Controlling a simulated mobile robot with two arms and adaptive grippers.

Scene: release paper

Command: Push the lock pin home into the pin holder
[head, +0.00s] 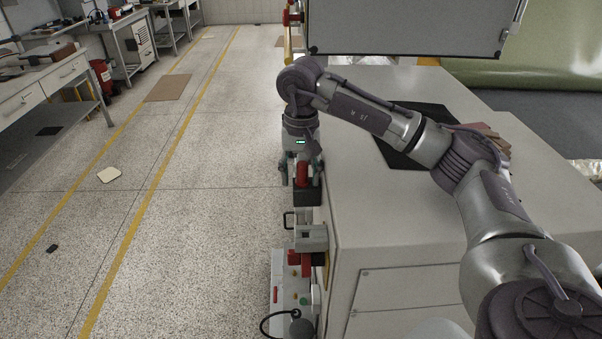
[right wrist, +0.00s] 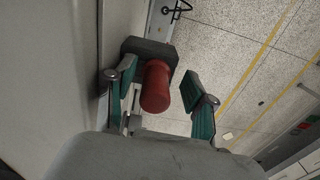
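The lock pin is a red cylinder (head: 302,173) on the side of the white machine, and it shows large in the right wrist view (right wrist: 156,86). Its far end meets a dark block, which looks like the pin holder (head: 307,195); it is also in the right wrist view (right wrist: 147,48). How deep the pin sits is hidden. My right gripper (head: 301,180) points down over the pin. In the right wrist view its green-padded fingers (right wrist: 160,88) are open, one on each side of the pin, with a clear gap on the right. My left gripper is not in view.
The white machine top (head: 390,205) carries a black mat (head: 400,150). Below the holder, a grey bracket (head: 311,237) and a button panel (head: 291,285) stick out from the machine's side. The floor (head: 200,210) to the left is largely clear.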

